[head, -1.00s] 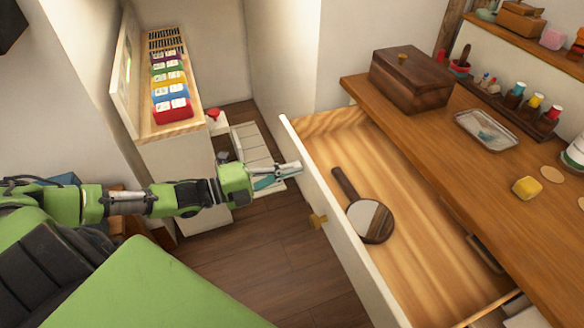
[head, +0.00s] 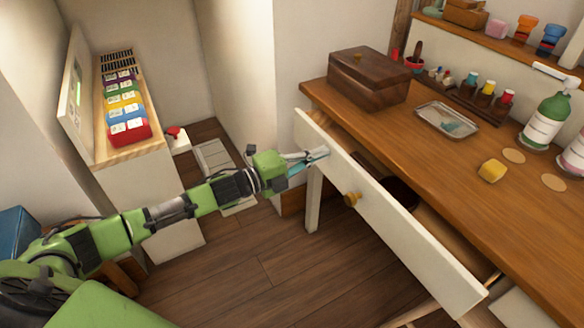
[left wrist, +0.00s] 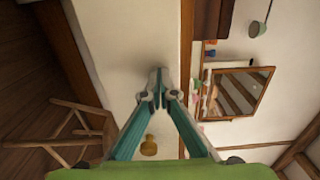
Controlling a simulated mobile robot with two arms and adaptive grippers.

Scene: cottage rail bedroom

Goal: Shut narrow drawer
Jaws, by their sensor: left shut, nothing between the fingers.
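In the left wrist view the closed fingertips (left wrist: 160,93) lie over the white drawer front (left wrist: 115,45), with the knob (left wrist: 148,146) below. Contact looks likely. My right gripper is not in view.
The wooden desk top (head: 450,160) holds a dark box (head: 368,80), a metal tray (head: 447,119), a yellow block (head: 491,170) and a green bottle (head: 548,122). A white cabinet (head: 150,200) stands at the left. The wooden floor (head: 260,265) before the drawer is clear.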

